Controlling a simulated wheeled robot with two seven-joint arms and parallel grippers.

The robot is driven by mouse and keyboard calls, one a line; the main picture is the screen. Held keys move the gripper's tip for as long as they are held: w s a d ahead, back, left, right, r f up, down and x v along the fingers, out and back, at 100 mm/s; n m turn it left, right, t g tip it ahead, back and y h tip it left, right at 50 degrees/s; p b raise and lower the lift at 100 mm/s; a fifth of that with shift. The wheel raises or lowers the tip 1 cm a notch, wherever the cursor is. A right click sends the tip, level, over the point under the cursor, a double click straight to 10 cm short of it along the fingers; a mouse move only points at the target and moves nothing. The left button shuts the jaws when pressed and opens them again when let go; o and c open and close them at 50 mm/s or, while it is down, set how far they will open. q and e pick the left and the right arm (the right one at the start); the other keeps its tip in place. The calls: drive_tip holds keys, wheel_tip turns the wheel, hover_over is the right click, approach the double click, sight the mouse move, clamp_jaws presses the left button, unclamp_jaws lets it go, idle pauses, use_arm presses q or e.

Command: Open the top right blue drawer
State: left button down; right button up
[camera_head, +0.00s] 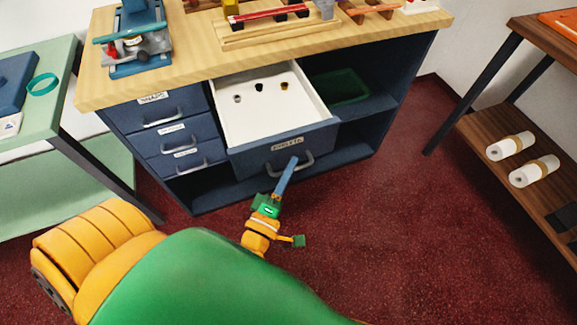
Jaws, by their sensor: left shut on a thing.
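The top right blue drawer (250,163) stands pulled well out of the blue cabinet under the wooden worktop. Its white inside (262,118) shows, with three small round pieces in it, one grey, one dark and one brass-coloured. A label sits on its front above a grey bar handle (308,163). My left gripper (293,163) reaches up from below and is shut on this handle, its blue fingers covering part of it. My green and yellow left arm fills the lower left. My right gripper is not in view.
Several closed blue drawers (178,133) lie to the left. An open shelf with a green tray (338,87) is on the right. Tools crowd the worktop (190,72). A green table (62,110) stands left, a brown shelf (480,150) right. The red floor (400,220) in front is clear.

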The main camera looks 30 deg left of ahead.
use_arm(q)
drive_tip(key=c, duration=0.9)
unclamp_jaws()
drive_tip(key=shift+d, duration=0.1)
drive_tip(key=shift+w, duration=0.1)
drive_tip(key=s, duration=0.4)
drive_tip(key=s+f+b, duration=0.1)
drive_tip(key=s, duration=0.2)
drive_tip(key=shift+d, duration=0.25)
